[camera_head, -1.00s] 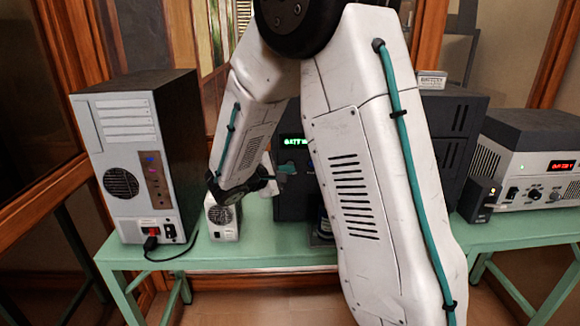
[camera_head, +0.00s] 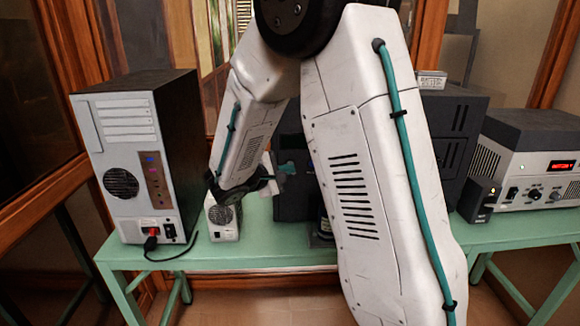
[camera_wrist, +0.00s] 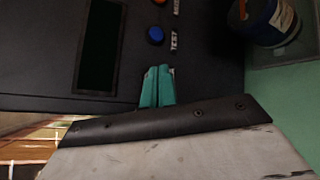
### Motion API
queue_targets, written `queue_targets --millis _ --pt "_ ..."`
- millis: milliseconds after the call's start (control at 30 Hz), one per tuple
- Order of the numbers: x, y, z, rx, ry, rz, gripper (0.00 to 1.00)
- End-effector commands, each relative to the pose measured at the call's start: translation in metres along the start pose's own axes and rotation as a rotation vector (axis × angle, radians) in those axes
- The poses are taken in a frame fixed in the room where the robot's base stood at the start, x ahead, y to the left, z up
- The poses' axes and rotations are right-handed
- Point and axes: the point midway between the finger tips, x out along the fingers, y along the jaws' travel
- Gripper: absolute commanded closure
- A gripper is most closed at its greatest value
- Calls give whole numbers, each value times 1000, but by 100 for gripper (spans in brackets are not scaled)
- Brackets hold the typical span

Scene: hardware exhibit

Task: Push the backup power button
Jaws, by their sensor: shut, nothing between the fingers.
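A dark power unit (camera_head: 465,115) stands on the green table behind my arm, its front mostly hidden. In the wrist view its black front panel (camera_wrist: 205,75) fills much of the picture. A blue button (camera_wrist: 155,35) has a label reading TEST beside it. Part of a red-orange button (camera_wrist: 160,2) shows at the top edge, with a label cut off; I cannot read which is the backup power button. My gripper (camera_wrist: 157,84) is shut and empty, its teal fingertips close to the panel below the blue button. It also shows in the head view (camera_head: 292,164), before the unit.
A dark blank display (camera_wrist: 99,45) is on the panel. A dark blue can (camera_wrist: 270,18) stands beside the unit. A computer tower (camera_head: 130,165) and small white box (camera_head: 222,220) stand left on the green table (camera_head: 230,257). A grey instrument (camera_head: 530,160) stands right.

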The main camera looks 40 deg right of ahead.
Motion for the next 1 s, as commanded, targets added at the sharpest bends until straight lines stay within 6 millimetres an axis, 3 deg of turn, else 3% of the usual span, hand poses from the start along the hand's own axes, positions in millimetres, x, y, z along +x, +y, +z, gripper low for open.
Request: queue_targets --millis 400,1000 --pt "-5 -3 3 0 0 0 100" --pt "-43 -31 31 -1 0 0 100"
